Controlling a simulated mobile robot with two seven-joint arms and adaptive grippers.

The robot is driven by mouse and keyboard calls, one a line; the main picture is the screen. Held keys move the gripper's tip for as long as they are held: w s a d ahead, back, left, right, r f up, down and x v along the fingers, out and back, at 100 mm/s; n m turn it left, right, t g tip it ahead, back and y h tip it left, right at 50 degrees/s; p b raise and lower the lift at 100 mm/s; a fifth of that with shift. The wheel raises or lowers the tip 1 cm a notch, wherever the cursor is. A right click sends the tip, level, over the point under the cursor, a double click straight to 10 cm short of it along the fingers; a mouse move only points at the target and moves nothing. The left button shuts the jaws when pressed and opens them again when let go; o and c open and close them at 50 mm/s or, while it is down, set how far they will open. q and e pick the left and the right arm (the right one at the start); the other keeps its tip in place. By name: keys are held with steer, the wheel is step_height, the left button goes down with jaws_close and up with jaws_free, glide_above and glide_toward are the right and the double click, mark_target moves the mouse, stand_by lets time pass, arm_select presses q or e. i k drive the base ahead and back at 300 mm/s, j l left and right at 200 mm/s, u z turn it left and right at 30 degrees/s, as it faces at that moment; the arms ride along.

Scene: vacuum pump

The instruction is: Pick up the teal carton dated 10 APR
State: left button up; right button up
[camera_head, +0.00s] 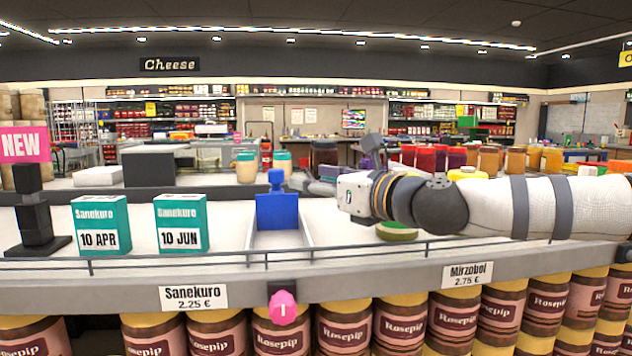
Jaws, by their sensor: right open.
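The teal carton dated 10 APR (101,224) stands upright on the white shelf at the left, labelled Sanekuro. A matching teal carton dated 10 JUN (181,223) stands just to its right, with a small gap between them. My right gripper (338,168) reaches in from the right, beyond the blue pusher and well to the right of both cartons. It is open and I see nothing between its fingers, which are partly hidden behind its wrist. My left gripper is not in view.
A low rail (400,250) runs along the shelf's front edge. A blue pusher (277,208) stands in a lane right of the cartons. A black stand with a pink NEW sign (22,146) is at the far left. Several jars (455,158) stand behind my right arm.

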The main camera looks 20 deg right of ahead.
mark_target(101, 223)
steer(key=k+l, duration=0.25)
steer(key=k, duration=0.25)
steer(key=k+l, duration=0.2)
steer(key=k, duration=0.25)
